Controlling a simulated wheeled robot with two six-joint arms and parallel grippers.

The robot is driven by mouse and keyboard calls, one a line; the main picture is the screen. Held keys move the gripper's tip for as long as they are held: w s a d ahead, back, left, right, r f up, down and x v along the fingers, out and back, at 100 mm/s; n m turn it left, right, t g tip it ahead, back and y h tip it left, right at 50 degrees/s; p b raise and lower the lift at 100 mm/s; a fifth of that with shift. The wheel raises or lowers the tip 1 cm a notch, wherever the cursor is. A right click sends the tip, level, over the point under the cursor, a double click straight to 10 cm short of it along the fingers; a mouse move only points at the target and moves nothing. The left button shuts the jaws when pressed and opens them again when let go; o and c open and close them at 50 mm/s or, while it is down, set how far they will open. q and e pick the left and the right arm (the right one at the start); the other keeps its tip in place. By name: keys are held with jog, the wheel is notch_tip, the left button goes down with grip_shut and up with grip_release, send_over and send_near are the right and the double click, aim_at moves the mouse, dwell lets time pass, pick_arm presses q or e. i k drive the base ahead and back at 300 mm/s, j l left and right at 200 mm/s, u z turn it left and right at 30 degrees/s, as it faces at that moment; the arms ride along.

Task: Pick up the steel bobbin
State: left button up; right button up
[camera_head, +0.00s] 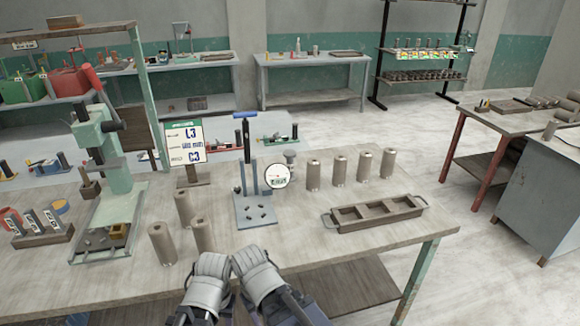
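A small grey metal piece with a wide round top (290,160) stands on the workbench behind the round white dial; it may be the steel bobbin, but it is too small to be sure. Several plain grey-brown cylinders stand upright: a row at the back right (339,170) and a group left of centre (162,244).
A wooden tray with compartments and end handles (378,225) lies at the right. A blue-grey stand (256,219) with a hammer-like tool is mid-bench. A green press (112,170) and sign (185,143) stand left. Bench (300,234) space between stand and tray is clear.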

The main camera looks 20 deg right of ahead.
aim_at(289, 154)
jog(key=i+z, duration=0.1)
jog(key=i, duration=0.55)
jog(key=z, duration=1.55)
